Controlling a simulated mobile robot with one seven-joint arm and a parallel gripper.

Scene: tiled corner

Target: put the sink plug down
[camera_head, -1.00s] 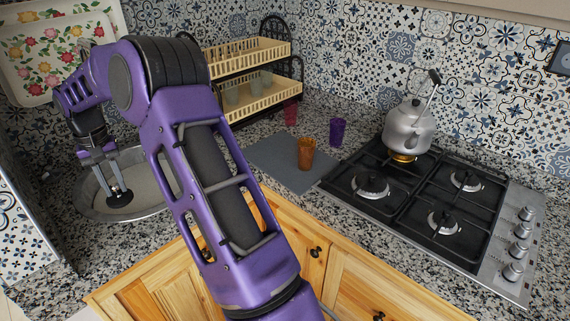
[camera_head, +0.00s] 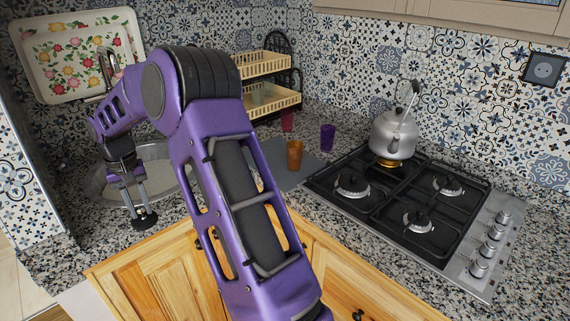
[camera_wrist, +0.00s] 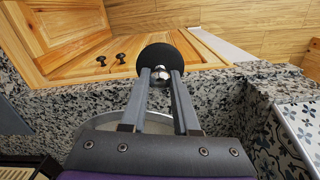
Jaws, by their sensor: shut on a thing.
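The sink plug (camera_head: 145,220) is a black disc with a small metal knob on top. My gripper (camera_head: 140,203) is shut on the knob, and the plug hangs below the fingertips near the front rim of the round metal sink (camera_head: 165,203). In the wrist view the plug (camera_wrist: 158,56) is at the tips of my gripper (camera_wrist: 161,77), with the counter edge and cabinet front beyond it. I cannot tell whether the disc touches the counter.
Speckled granite counter (camera_head: 75,232) surrounds the sink. A grey mat (camera_head: 311,168) holds an orange cup (camera_head: 294,155), with a purple cup (camera_head: 327,137) nearby. A kettle (camera_head: 393,135) stands on the gas hob (camera_head: 350,212). A two-tier dish rack (camera_head: 270,104) is behind my arm.

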